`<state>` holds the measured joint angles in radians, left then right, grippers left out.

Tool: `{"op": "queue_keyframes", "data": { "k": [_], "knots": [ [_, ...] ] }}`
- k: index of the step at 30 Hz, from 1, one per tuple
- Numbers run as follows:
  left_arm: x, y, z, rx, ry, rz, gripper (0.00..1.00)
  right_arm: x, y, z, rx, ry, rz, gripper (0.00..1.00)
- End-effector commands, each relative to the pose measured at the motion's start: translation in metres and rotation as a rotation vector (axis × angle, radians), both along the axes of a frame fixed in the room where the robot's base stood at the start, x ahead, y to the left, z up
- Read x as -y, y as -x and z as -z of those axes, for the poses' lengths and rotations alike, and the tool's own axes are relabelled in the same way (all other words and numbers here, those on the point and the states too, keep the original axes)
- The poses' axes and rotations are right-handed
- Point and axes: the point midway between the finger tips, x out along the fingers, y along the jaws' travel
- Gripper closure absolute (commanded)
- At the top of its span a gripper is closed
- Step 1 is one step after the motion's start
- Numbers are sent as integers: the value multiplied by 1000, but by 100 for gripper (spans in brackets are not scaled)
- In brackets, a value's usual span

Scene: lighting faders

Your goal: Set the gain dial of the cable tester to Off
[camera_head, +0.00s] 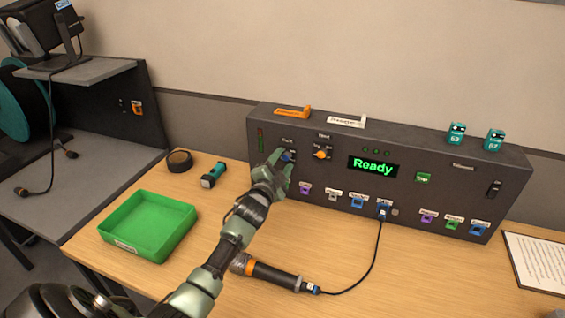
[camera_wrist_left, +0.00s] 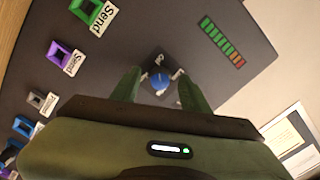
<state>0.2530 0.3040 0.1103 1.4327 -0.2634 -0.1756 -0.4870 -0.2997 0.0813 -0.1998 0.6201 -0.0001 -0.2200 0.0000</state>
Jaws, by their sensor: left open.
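The cable tester (camera_head: 410,155) is a long dark grey box at the back of the table, with a green "Ready" display (camera_head: 373,166). A blue dial (camera_head: 287,156) sits at the left of its front panel; it also shows in the left wrist view (camera_wrist_left: 160,83) with small labels around it. My left gripper (camera_head: 283,163) is open at the blue dial. In the left wrist view its green fingers (camera_wrist_left: 158,88) stand either side of the dial, with visible gaps.
Coloured sockets line the panel's lower edge, and a cable (camera_head: 377,250) runs from one to a dark cylinder (camera_head: 272,276) on the table. A green tray (camera_head: 148,226), torch (camera_head: 213,175) and black roll (camera_head: 179,161) lie left. A paper sheet (camera_head: 540,262) lies right.

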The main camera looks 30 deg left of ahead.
Motion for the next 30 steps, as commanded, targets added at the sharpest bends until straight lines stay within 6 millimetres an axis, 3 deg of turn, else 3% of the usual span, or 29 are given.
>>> {"op": "queue_keyframes", "data": {
  "k": [9, 15, 30],
  "knots": [
    [11, 47, 3, -2, 1, 0, 54, 0, 0, 7, 0, 0, 0, 64],
    [16, 68, 2, -2, 1, -1, 54, 0, 0, 9, 0, 0, 0, 64],
    [17, 72, 1, -2, 1, -1, 54, -1, 0, 9, 0, -1, 0, 64]
  ]
}}
